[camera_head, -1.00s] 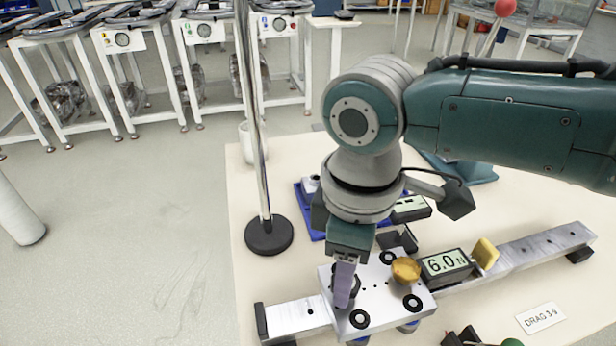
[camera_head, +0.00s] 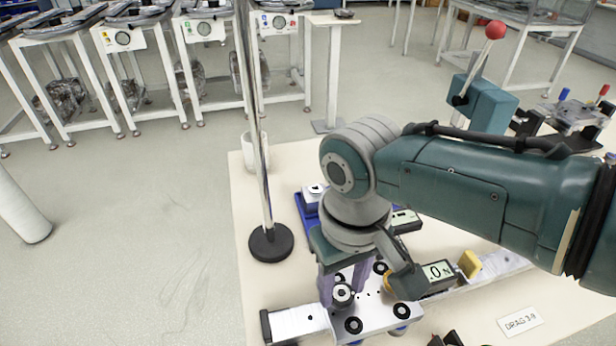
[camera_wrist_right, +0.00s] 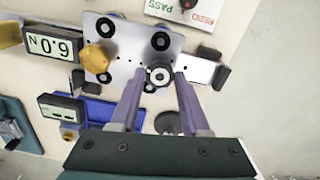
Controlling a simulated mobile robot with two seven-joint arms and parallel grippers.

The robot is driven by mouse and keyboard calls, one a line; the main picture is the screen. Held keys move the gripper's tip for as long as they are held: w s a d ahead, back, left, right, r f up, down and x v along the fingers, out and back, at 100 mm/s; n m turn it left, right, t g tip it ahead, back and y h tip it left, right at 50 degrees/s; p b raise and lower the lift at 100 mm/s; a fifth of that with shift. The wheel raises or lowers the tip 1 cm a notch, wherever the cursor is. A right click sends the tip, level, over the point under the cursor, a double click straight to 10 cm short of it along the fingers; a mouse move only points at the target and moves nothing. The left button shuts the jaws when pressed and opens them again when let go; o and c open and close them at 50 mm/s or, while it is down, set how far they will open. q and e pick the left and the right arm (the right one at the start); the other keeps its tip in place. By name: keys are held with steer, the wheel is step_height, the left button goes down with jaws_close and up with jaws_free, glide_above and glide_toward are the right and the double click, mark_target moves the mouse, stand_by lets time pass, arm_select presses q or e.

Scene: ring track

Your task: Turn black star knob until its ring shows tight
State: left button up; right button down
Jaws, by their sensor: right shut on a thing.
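The black star knob (camera_head: 343,294) sits on the left part of a pale metal carriage plate (camera_head: 378,316) on a rail (camera_head: 296,322). In the right wrist view the knob (camera_wrist_right: 158,77) has a light centre and lies between my fingers. My right gripper (camera_head: 343,286) points down with one finger on each side of the knob, shut on it; the fingertips also show in the right wrist view (camera_wrist_right: 160,76). The knob's ring is too small to read. A display (camera_wrist_right: 57,45) beside the plate reads 6.0 N. My left gripper is not in view.
A brass knob (camera_wrist_right: 97,57) sits on the same plate, close to my right gripper. A yellow block (camera_head: 469,264) stands on the rail. A pole with a black base (camera_head: 270,243) stands at the left. A DRAG 3-9 card (camera_head: 519,322) lies at the front right.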

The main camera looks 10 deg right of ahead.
steer(key=m, duration=0.2)
steer(key=m+p, duration=0.1)
steer(key=shift+a+r+m, duration=0.15)
steer(key=shift+r+m, duration=0.05)
steer(key=shift+m, duration=0.2)
steer(key=m, duration=0.3)
steer(key=shift+w+m+p, duration=0.1)
steer(key=shift+m+p, duration=0.2)
steer(key=m, duration=0.4)
steer(key=shift+m+p, duration=0.3)
steer(key=shift+m, duration=1.1)
steer(key=shift+f, duration=0.1)
steer(key=c, duration=0.8)
jaws_free()
steer(key=o, duration=0.4)
steer(key=shift+d, duration=0.2)
